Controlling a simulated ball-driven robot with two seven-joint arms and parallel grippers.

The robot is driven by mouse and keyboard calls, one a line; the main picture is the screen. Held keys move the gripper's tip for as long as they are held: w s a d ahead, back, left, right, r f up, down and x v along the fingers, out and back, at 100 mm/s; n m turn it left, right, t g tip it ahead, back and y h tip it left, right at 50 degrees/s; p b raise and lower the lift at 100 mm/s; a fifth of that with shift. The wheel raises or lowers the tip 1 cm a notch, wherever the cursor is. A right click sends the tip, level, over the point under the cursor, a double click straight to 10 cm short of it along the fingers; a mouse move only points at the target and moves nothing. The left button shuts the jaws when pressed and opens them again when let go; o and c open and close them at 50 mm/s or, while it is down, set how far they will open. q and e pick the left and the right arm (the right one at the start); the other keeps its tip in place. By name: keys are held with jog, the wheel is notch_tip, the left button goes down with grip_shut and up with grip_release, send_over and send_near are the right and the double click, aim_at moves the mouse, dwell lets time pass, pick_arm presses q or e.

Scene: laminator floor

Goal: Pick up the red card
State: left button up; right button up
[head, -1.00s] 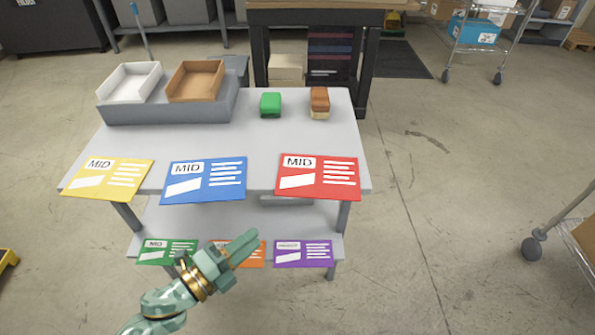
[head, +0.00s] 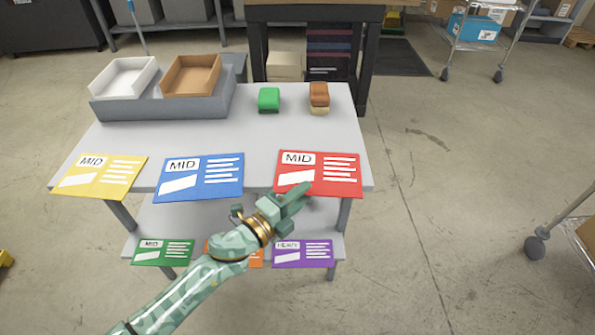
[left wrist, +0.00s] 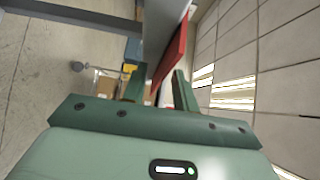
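The red card (head: 318,174), marked MID, lies flat on the grey table (head: 255,140) at its front right, its near edge overhanging. My left gripper (head: 301,190) is at the card's near edge, its fingertips overlapping the lower edge in the head view. In the left wrist view the two fingers (left wrist: 160,84) are apart, and the red card (left wrist: 171,52) shows nearly edge-on, its near end between the fingertips in the picture. I cannot tell whether either finger touches it. My right gripper is not in view.
A blue card (head: 203,178) and a yellow card (head: 100,176) lie left of the red one. Green (head: 162,252), orange and purple (head: 303,253) cards sit on the lower shelf. Trays (head: 123,77), a green block (head: 269,99) and a brown block (head: 319,97) stand behind.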

pick_arm(q)
grip_shut()
jog(key=shift+r, duration=0.1)
